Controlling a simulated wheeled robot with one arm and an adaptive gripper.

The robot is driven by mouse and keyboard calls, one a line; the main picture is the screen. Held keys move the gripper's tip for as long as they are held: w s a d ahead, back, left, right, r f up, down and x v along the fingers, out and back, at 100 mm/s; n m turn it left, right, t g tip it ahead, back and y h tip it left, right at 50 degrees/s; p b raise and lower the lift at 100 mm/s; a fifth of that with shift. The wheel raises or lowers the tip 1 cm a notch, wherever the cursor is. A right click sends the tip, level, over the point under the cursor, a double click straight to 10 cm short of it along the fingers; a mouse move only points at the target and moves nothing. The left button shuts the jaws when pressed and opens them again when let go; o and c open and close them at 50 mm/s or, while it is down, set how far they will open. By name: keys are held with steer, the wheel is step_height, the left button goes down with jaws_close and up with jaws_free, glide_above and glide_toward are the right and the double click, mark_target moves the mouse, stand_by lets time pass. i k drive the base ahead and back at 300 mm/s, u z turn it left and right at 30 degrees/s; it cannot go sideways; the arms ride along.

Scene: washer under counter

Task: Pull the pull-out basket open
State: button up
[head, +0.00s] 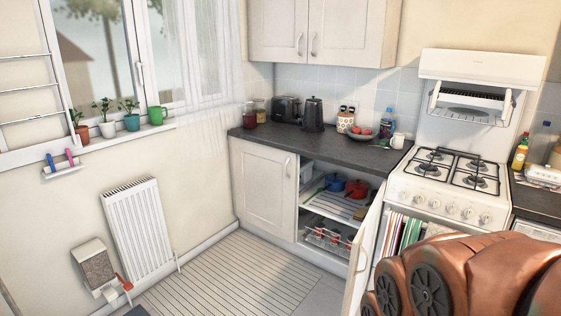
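The pull-out basket (325,238) appears to be the wire basket low inside the open base cabinet, under the dark counter. It sits inside the cabinet, below a shelf (322,205) with a blue pot (335,183) and a red pot (357,189). Reddish items lie in the basket, too small to name. The cabinet door (362,252) stands swung open on the right side of the opening and hides part of the interior. My copper-coloured arm fills the lower right corner. My gripper is not visible, so its distance from the basket cannot be told.
A white stove (447,196) stands right of the open door. A closed cabinet door (262,186) is left of the opening. A striped mat (235,277) lies on the floor in front, otherwise clear. A radiator (138,230) is on the left wall.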

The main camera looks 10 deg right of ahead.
mark_target(346, 230)
steer(key=z, duration=0.3)
steer(key=i, duration=0.75)
steer(key=u, duration=0.9)
steer(key=i, duration=0.75)
steer(key=u, duration=0.7)
steer(key=i, duration=0.9)
steer(key=z, duration=0.85)
steer(key=i, duration=0.65)
steer(key=z, duration=0.7)
